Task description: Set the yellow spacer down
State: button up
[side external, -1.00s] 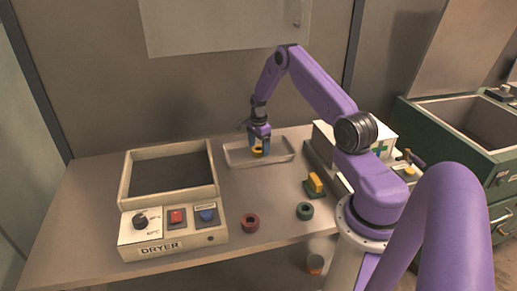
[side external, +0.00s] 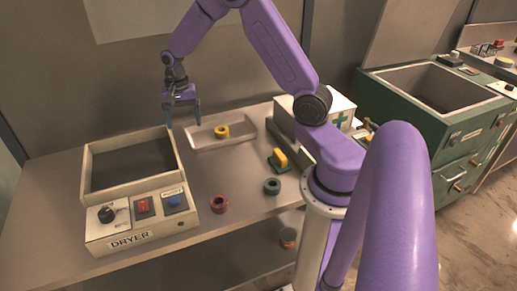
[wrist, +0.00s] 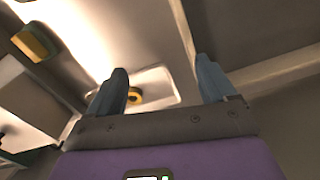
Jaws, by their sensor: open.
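The yellow spacer (side external: 221,132) is a ring lying in the shallow light tray (side external: 243,125) at the back of the bench. It also shows in the wrist view (wrist: 134,96), partly behind the left finger. My gripper (side external: 183,116) is open and empty, raised above and to the left of the tray, near the dryer's back right corner. In the wrist view my gripper (wrist: 162,85) has its two blue-grey fingers wide apart with nothing between them.
The open-topped dryer (side external: 135,216) stands at the left. A red ring (side external: 219,204) and a green ring (side external: 272,186) lie near the front. A yellow block on a green base (side external: 279,160) sits right of the tray. The bench between dryer and rings is clear.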

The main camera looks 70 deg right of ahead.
jog(key=s+a+r+n, duration=0.4)
jog(key=s+a+n, duration=0.2)
jog(key=s+a, duration=0.15)
jog(key=s+a+r+n, duration=0.4)
jog(key=s+a+n, duration=0.25)
jog(key=a, duration=0.25)
jog(key=s+r+n, duration=0.1)
jog(key=s+n, duration=1)
jog(key=s, duration=0.6)
jog(key=shift+s+n, duration=0.35)
jog(key=shift+s, duration=0.05)
jog(key=shift+r, duration=0.15)
